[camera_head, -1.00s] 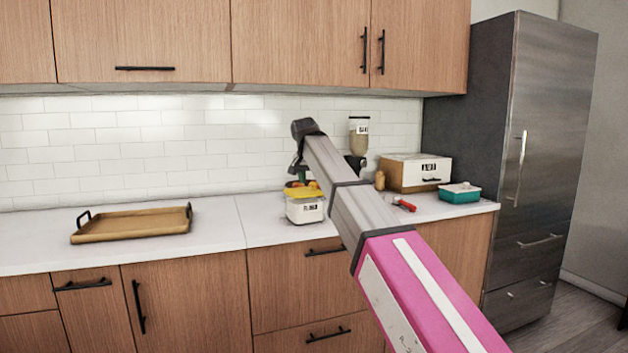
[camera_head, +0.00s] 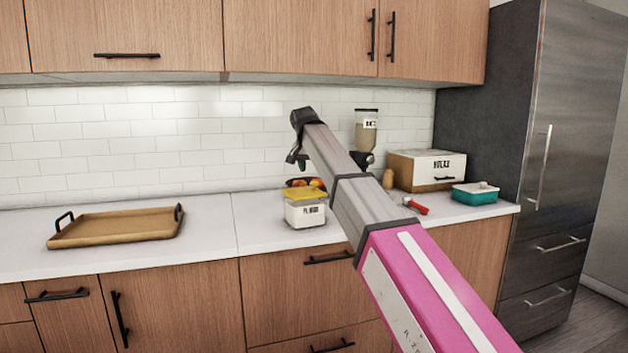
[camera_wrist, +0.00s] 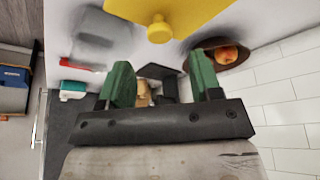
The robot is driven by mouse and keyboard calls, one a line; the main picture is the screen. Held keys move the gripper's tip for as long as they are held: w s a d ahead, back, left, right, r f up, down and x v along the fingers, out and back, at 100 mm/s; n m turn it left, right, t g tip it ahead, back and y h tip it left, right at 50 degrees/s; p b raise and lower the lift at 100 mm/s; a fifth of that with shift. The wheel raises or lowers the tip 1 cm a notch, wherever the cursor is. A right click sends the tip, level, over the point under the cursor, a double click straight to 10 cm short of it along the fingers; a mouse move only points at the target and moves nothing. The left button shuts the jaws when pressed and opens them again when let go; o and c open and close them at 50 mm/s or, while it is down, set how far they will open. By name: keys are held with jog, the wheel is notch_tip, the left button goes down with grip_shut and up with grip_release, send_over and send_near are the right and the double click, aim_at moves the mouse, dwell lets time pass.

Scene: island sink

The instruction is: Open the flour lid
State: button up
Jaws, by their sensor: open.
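The flour canister (camera_head: 304,214) is a white box with a dark label on the counter. Its yellow lid (camera_head: 304,193) rests on top, apparently closed. In the wrist view the yellow lid (camera_wrist: 185,10) shows at the top edge, with a round yellow knob (camera_wrist: 159,29) on it. My gripper (camera_head: 298,161) hangs above and behind the lid, apart from it. In the wrist view my gripper (camera_wrist: 161,78) is open, its two green fingers spread with nothing between them. The canister's body is hidden in the wrist view.
A dark fruit bowl (camera_wrist: 205,62) with fruit stands behind the canister. To the right are a grain dispenser (camera_head: 366,130), a white-fronted wooden box (camera_head: 434,169), a teal container (camera_head: 475,194) and a red-handled item (camera_head: 415,206). A wooden tray (camera_head: 118,228) lies left. Counter between tray and canister is clear.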

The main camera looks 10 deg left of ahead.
aim_at(314, 182)
jog(key=shift+x, duration=2.65)
grip_shut()
